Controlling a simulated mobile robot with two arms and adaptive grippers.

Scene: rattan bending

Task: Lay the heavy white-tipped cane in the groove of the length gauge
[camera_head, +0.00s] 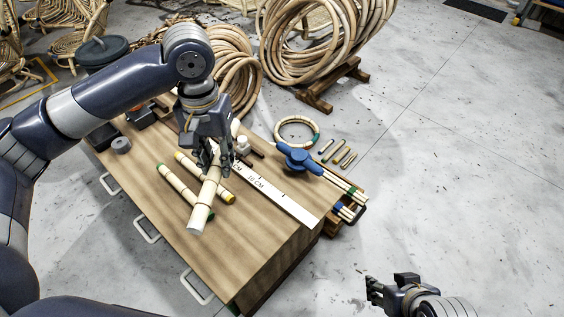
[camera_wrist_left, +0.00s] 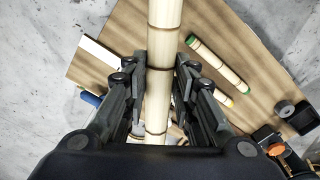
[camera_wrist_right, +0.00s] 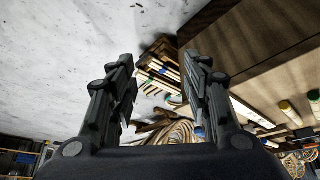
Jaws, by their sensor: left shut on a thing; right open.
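My left gripper (camera_head: 212,155) is shut on the thick cane (camera_head: 207,195), above the workbench. The cane is pale with dark bands, and its near end (camera_head: 196,224) looks white. In the left wrist view the cane (camera_wrist_left: 164,45) runs lengthwise between the fingers. The length gauge (camera_head: 283,201), a long white strip with centimetre marks, lies on the bench just right of the held cane. The gripper hides part of its far end, and its groove is hard to make out. My right gripper (camera_wrist_right: 155,95) is open and empty, off the bench at lower right in the head view (camera_head: 377,290).
A green-tipped cane (camera_head: 180,187) and a yellow-tipped cane (camera_head: 212,182) lie on the bench (camera_head: 260,262) left of the gauge. A blue clamp-like tool (camera_head: 298,159), a cane ring (camera_head: 280,128) and small rods (camera_head: 337,150) lie right. Rattan coils (camera_head: 300,60) stand behind.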

